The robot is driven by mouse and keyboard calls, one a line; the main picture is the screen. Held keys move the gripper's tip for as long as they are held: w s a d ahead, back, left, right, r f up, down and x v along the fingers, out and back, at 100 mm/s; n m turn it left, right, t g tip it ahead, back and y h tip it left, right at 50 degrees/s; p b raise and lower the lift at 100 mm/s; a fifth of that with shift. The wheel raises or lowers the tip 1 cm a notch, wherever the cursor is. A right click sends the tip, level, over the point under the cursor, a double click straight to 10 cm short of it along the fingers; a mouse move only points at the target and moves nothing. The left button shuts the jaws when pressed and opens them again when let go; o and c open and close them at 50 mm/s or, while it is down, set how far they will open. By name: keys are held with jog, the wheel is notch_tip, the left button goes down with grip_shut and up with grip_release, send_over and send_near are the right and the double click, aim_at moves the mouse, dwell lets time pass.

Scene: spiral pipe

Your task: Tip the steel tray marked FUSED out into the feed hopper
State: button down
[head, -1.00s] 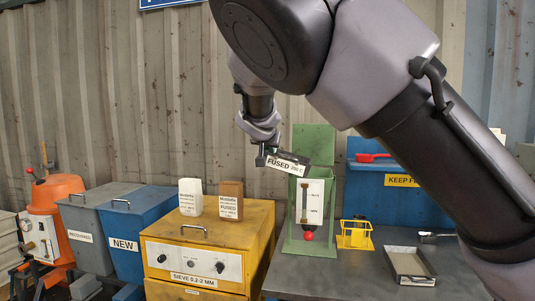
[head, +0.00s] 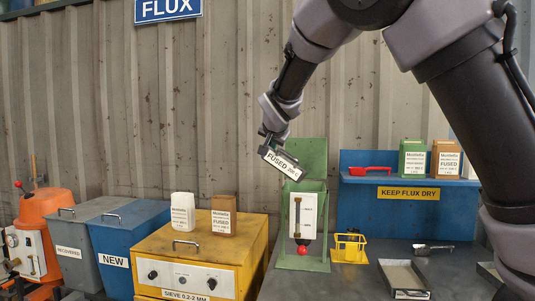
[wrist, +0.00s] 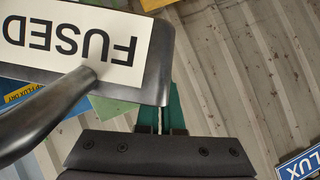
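The steel tray marked FUSED (head: 284,163) hangs in the air above the green feed hopper (head: 314,196), its labelled face sloping down to the right. My gripper (head: 272,140) is shut on the tray at its upper left side. In the wrist view the tray (wrist: 150,50) fills the upper left with its label upside down, and my gripper (wrist: 165,125) is at its edge. The exact grip on the tray is hard to make out. The inside of the tray and any contents are hidden, and no falling material shows.
A blue shelf (head: 365,215) stands behind right. A yellow holder (head: 349,247), a scoop (head: 432,248) and another tray (head: 405,277) are on the grey bench (head: 345,285).

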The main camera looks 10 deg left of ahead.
jog(key=shift+w+d+r+m+y, duration=0.25)
jog(key=shift+d+r+m+y, duration=0.15)
jog(key=shift+d+r, duration=0.25)
jog(key=shift+w+d+r+m+y, duration=0.3)
jog(key=shift+d+r+y, duration=0.1)
jog(key=shift+d+r, duration=0.25)
jog(key=d, duration=0.1)
jog(key=d+m+y, duration=0.1)
jog(key=w+d+r+m+g, duration=0.1)
jog(key=shift+w+d+y, duration=0.1)
jog(key=shift+d+y, duration=0.3)
jog(key=shift+w+d+r+m+y, duration=0.1)
jog(key=shift+d+m+y, duration=0.1)
jog(key=shift+d, duration=0.2)
jog(key=shift+w+d+r+m+y, duration=0.1)
jog(key=shift+d+y, duration=0.1)
jog(key=shift+d, duration=0.15)
jog(key=shift+d, duration=0.2)
